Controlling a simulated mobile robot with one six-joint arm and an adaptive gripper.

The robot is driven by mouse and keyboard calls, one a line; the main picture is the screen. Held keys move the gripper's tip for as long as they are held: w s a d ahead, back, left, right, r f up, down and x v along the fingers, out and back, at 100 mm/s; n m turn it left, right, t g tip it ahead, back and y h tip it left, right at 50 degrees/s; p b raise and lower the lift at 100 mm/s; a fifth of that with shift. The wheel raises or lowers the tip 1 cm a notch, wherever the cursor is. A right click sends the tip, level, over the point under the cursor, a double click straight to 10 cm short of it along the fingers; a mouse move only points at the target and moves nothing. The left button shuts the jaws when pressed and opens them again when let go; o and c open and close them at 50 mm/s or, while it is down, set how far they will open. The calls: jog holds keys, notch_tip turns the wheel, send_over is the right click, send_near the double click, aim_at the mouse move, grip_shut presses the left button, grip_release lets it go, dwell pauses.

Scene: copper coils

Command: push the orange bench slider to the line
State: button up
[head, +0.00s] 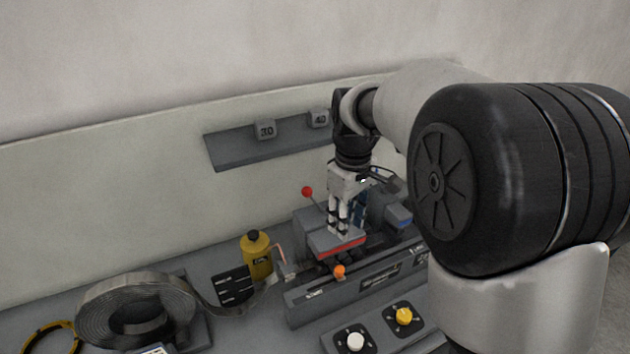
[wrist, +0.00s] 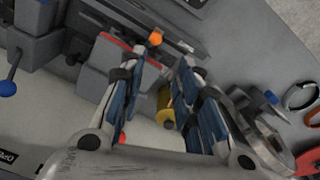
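The orange slider knob (head: 339,270) sits at the front of the grey bench machine, by a long rail (head: 362,283). It also shows in the wrist view (wrist: 155,38), just beyond my fingertips. My gripper (head: 341,230) points down above a grey block with a red stripe (head: 342,249), behind the knob. In the wrist view my two fingers (wrist: 163,62) stand apart with nothing held between them. The gripper appears clear of the knob; whether a finger touches the block is unclear. I cannot make out the line.
A yellow bottle (head: 257,262) and a large metal strip coil (head: 125,310) stand left of the machine. A red-ball lever (head: 307,191) rises behind. A white knob (head: 355,341) and a yellow knob (head: 403,316) lie in front. Blocks marked 30 (head: 265,130) and 40 (head: 319,119) hang at the wall.

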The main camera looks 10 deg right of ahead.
aim_at(340, 267)
jog(key=shift+n, duration=0.3)
jog(key=f+b, duration=0.1)
jog(key=f, duration=0.5)
jog(key=w+f+b, duration=0.1)
jog(key=f, duration=0.5)
jog(key=w+f+b, duration=0.1)
jog(key=f, duration=0.6)
jog(key=shift+c, duration=0.6)
jog(key=shift+r, duration=0.1)
grip_shut()
